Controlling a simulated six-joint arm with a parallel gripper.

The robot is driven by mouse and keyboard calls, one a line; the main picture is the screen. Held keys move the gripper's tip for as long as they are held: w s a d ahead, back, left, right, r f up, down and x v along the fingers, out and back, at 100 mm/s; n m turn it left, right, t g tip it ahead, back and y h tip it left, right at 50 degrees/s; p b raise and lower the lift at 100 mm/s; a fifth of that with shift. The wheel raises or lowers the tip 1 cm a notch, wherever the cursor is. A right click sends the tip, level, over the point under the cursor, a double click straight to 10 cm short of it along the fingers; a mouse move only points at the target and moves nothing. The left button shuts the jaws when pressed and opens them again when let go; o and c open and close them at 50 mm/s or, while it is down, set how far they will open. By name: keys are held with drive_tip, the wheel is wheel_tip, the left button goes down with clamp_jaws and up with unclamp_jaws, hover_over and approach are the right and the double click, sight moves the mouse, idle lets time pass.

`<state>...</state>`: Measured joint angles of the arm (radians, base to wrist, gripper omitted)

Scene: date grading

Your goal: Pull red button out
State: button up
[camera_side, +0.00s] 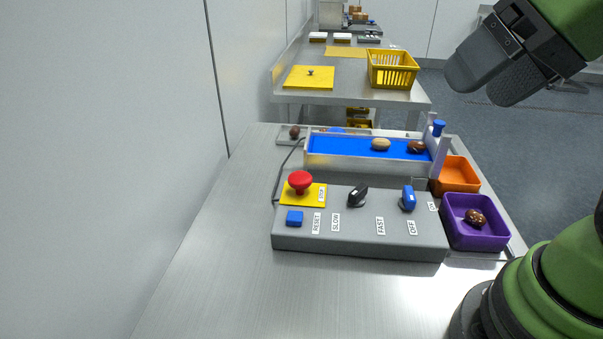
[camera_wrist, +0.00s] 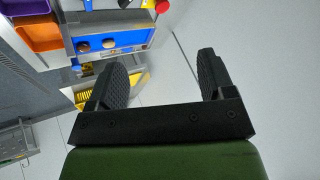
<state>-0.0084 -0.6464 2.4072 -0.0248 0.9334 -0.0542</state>
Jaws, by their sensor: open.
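The red button (camera_side: 300,182) is a mushroom-shaped knob standing on a yellow plate (camera_side: 317,197) at the left of the grey control box (camera_side: 350,245). In the wrist view the red button (camera_wrist: 162,6) shows at the top edge, partly cut off. My gripper (camera_side: 478,82) is at the upper right of the side view, above and well to the right of the box, apart from the button. In the wrist view my gripper (camera_wrist: 162,82) has its two dark fingers spread wide with nothing between them.
The box also carries a blue button (camera_side: 294,218), a black knob (camera_side: 357,196) and a blue switch (camera_side: 408,198). Behind it is a blue conveyor (camera_side: 345,146) with dates. A purple tray (camera_side: 459,236) and an orange tray (camera_side: 459,172) stand at right. The steel table's left side is clear.

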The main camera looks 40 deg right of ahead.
drive_tip(key=w+r+n+g, duration=0.1)
drive_tip(key=w+n+g, duration=0.15)
drive_tip(key=w, duration=0.65)
drive_tip(key=n+g+h, duration=0.2)
drive_tip(key=n+g, duration=0.2)
drive_tip(key=n, duration=0.4)
hover_over(302, 176)
wheel_tip(302, 176, down, 16)
wheel_tip(302, 176, down, 10)
drive_tip(key=shift+r, duration=0.1)
drive_tip(key=c, duration=1.2)
drive_tip(key=shift+a+r, duration=0.1)
drive_tip(key=shift+r, duration=0.6)
drive_tip(key=shift+c, duration=0.3)
drive_tip(key=o, duration=1.3)
drive_tip(key=shift+c, duration=0.2)
